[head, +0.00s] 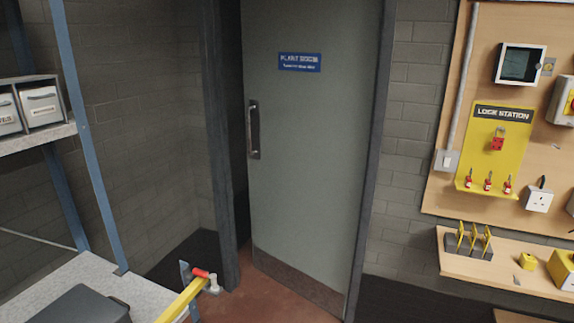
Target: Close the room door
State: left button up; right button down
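The room door (310,160) is a grey-green panel with a blue sign and a brown kick plate at its foot. It stands ajar. A dark gap shows between its left, handle-side edge and the dark door frame (218,150). The left edge appears to be set back beyond the frame, and the right edge is against the right jamb. A vertical pull handle (254,130) is on the door's left side. Neither of my grippers is in view.
A grey worktop (60,278) and blue-post shelving stand at the left. A yellow pipe (184,300) with a red lever is in front of the left jamb. A wooden board with a lock station (497,140) and a ledge (510,275) are at the right. Reddish floor shows before the door.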

aim_at(310, 66)
jog(key=i+l, duration=0.15)
jog(key=i, duration=0.4)
jog(key=i+l, duration=0.1)
jog(key=i, duration=0.45)
jog(key=i+l, duration=0.15)
jog(key=i, duration=0.4)
jog(key=i+l, duration=0.15)
jog(key=i, duration=0.4)
